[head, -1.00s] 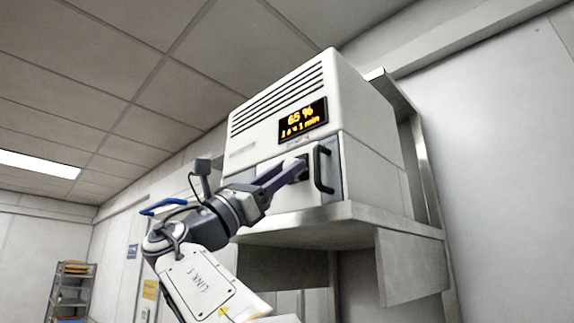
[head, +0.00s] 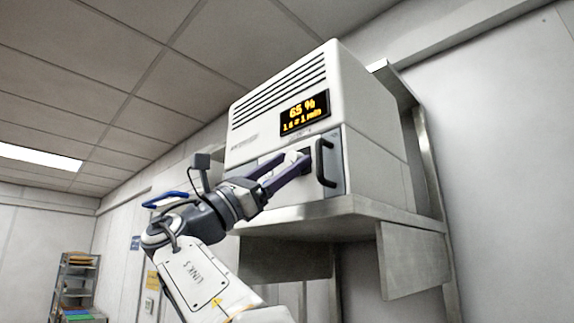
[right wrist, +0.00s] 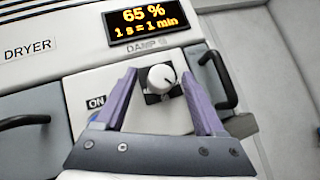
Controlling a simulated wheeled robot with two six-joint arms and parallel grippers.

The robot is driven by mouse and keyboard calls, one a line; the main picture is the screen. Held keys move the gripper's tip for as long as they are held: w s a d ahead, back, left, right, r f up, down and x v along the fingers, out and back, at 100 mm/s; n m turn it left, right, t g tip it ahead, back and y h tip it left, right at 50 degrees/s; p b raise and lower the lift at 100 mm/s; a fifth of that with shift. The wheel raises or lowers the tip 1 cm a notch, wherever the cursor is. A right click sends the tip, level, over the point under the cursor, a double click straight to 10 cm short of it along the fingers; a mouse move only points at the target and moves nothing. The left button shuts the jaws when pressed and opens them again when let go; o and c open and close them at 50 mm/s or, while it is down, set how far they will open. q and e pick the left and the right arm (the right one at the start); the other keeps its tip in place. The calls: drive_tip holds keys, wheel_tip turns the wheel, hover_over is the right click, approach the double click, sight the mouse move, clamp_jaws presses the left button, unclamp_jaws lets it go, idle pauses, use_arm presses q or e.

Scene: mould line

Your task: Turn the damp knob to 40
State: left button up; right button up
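The white damp knob (right wrist: 160,78) sits on a dark square plate under the "DAMP %" label on the dryer front (head: 238,166). The orange display (right wrist: 144,20) reads "65 %" and "1 s = 1 min". My right gripper (right wrist: 158,75) is open, with one purple finger on each side of the knob. A gap shows between the knob and each finger in the right wrist view. In the head view the right gripper (head: 292,162) is at the dryer front, its fingers partly covering the knob area. My left gripper is not in view.
A dark door handle (head: 326,162) stands out just right of the fingers. Another handle (right wrist: 18,122) is at the left of the wrist view. The dryer stands on a metal shelf (head: 350,207). A rack (head: 75,275) is far left.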

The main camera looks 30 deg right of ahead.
drive_tip(key=b+v, duration=0.4)
drive_tip(key=v, duration=0.6)
drive_tip(key=shift+a, duration=0.25)
drive_tip(key=shift+f, duration=0.15)
